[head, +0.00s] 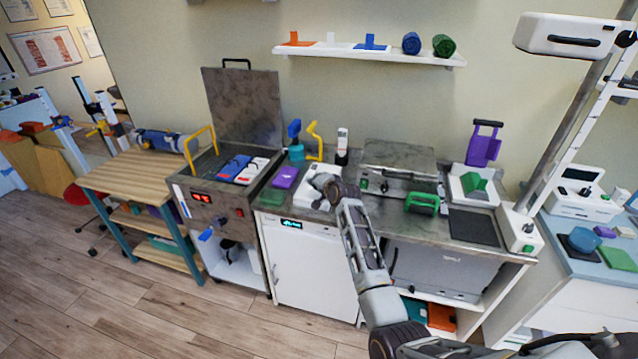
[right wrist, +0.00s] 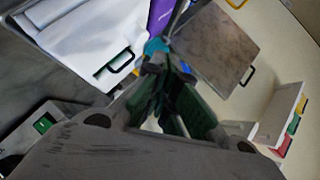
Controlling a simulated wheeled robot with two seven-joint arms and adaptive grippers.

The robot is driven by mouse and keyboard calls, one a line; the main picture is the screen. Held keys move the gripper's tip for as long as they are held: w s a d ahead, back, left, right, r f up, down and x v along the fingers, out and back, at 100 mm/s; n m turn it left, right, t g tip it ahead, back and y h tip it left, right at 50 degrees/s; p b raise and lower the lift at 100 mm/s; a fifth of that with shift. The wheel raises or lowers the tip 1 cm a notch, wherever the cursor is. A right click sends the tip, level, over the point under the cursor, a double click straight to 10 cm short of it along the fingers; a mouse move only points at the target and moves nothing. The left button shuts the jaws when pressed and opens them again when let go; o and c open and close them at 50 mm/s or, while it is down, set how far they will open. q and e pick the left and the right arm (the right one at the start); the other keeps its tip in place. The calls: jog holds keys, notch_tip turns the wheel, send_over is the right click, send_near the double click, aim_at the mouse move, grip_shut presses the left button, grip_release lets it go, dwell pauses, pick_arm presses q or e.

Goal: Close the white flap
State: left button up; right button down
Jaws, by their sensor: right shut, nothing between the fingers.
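A white panel with a dark handle, which looks like the white flap (right wrist: 85,42), fills the upper left of the right wrist view. In the head view the white unit (head: 307,197) stands on the metal counter, partly hidden behind my right gripper. I cannot tell how far the flap is tilted. My right gripper (head: 324,184) is shut and empty, over or right beside the white unit. Its fingertips also show in the right wrist view (right wrist: 165,65), to the right of the panel's handle; I cannot tell whether they touch it. My left gripper is not in view.
A purple block (head: 285,177) lies left of the white unit. A metal unit with a raised lid (head: 243,108) stands farther left. A metal box (head: 398,158) and a green-handled item (head: 422,203) are to the right. A wall shelf (head: 370,55) hangs above.

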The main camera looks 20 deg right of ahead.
jog(key=shift+v, duration=1.7)
